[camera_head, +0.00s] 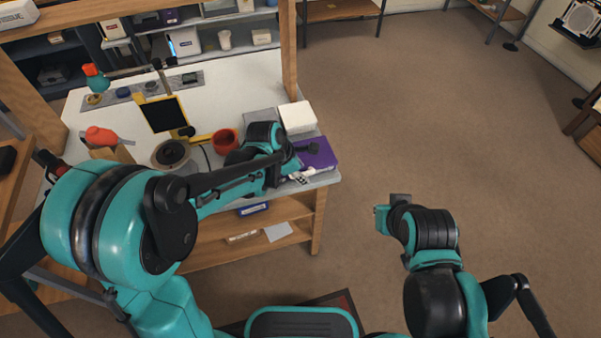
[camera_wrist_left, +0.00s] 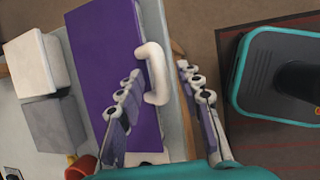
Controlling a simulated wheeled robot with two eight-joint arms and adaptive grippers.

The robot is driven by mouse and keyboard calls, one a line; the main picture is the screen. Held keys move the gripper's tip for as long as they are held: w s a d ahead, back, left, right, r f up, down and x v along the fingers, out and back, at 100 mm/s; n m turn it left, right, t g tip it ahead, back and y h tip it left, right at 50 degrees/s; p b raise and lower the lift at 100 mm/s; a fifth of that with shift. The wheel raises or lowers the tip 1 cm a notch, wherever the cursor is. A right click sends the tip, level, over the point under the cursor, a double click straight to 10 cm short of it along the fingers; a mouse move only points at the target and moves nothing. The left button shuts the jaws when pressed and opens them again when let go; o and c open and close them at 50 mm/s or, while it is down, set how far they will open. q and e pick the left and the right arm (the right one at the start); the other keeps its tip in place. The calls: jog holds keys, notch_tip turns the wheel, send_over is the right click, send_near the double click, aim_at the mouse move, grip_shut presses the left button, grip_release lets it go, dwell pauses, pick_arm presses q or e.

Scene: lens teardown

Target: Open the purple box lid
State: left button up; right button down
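The purple box (camera_head: 322,155) lies at the right end of the white workbench. In the left wrist view its purple lid (camera_wrist_left: 101,50) fills the middle left, with a white C-shaped handle (camera_wrist_left: 160,75) on its right edge. My left gripper (camera_wrist_left: 159,70) is open, one finger on each side of the handle, with a gap showing; contact cannot be told. In the head view my left gripper (camera_head: 298,162) is over the box and hides part of it. My right gripper (camera_head: 383,213) is out over the floor, away from the bench; its fingers are unclear.
A white box (camera_head: 297,117) and a grey box (camera_wrist_left: 53,125) stand beside the purple box. A red cup (camera_head: 225,140), a dark round container (camera_head: 172,154) and a yellow-framed screen (camera_head: 161,114) stand farther left on the bench.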

pick_arm(q)
grip_shut()
jog(key=shift+r, duration=0.1)
